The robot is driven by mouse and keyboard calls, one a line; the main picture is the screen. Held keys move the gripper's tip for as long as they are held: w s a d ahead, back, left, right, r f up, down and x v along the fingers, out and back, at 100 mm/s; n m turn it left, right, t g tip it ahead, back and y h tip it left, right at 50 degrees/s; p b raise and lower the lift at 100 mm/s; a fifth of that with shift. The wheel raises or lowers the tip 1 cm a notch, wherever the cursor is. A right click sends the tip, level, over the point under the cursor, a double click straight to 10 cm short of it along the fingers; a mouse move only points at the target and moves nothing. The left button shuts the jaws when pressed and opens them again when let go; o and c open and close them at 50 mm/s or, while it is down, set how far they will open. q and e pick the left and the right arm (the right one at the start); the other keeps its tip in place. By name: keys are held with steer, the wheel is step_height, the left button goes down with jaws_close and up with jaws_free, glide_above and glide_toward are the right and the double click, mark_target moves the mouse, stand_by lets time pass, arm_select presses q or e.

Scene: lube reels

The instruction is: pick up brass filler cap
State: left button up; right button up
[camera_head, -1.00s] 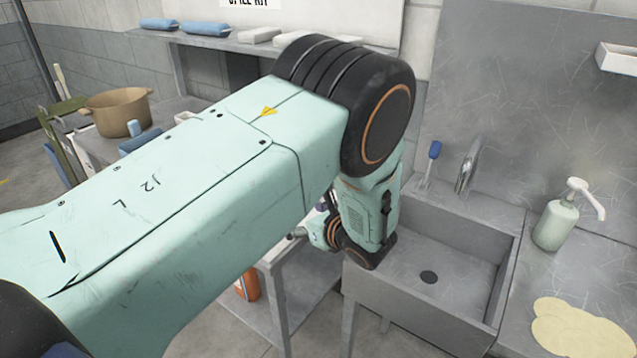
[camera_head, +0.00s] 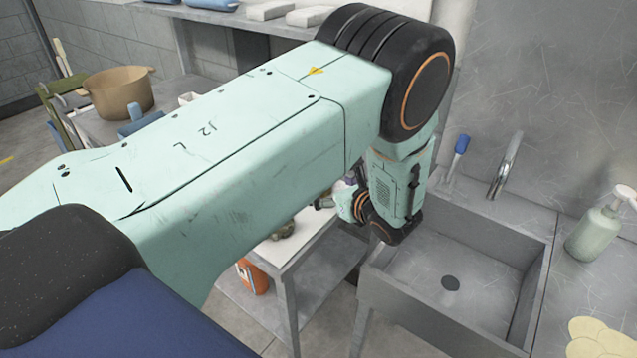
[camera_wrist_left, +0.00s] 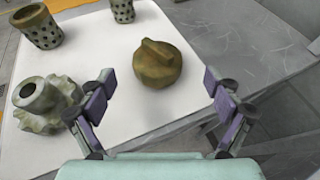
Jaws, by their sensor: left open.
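The brass filler cap (camera_wrist_left: 158,64) is a dull brown-gold round piece with a raised bar across its top. It lies on a white surface (camera_wrist_left: 110,105) in the left wrist view, near the edge by the grey metal. My left gripper (camera_wrist_left: 162,103) is open and empty, its two fingers apart at left and right, with the cap ahead between them and not touched. My right gripper is not in view.
A greenish ribbed fitting (camera_wrist_left: 45,100) lies left of the cap, close to the left finger. Perforated cylinders (camera_wrist_left: 38,32) stand behind. A metal sink (camera_head: 450,285) adjoins the small table on the right. A soap bottle (camera_head: 595,232) stands beyond it.

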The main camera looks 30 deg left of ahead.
mark_target(323, 186)
arm_select(q)
steer(key=x, duration=0.4)
steer(key=shift+a+f, duration=0.2)
steer(key=shift+f, duration=0.1)
steer(key=shift+a, duration=0.25)
steer(key=shift+s+a, duration=0.1)
steer(key=shift+r, duration=0.15)
steer(key=shift+w+f, duration=0.25)
steer(key=shift+w, duration=0.05)
steer(key=c, duration=0.4)
steer(key=shift+s+r, duration=0.15)
steer(key=shift+s, duration=0.1)
steer(key=c, duration=0.4)
steer(key=shift+w, duration=0.2)
steer(key=c, duration=0.6)
steer(key=shift+s, duration=0.1)
steer(key=shift+c, duration=0.5)
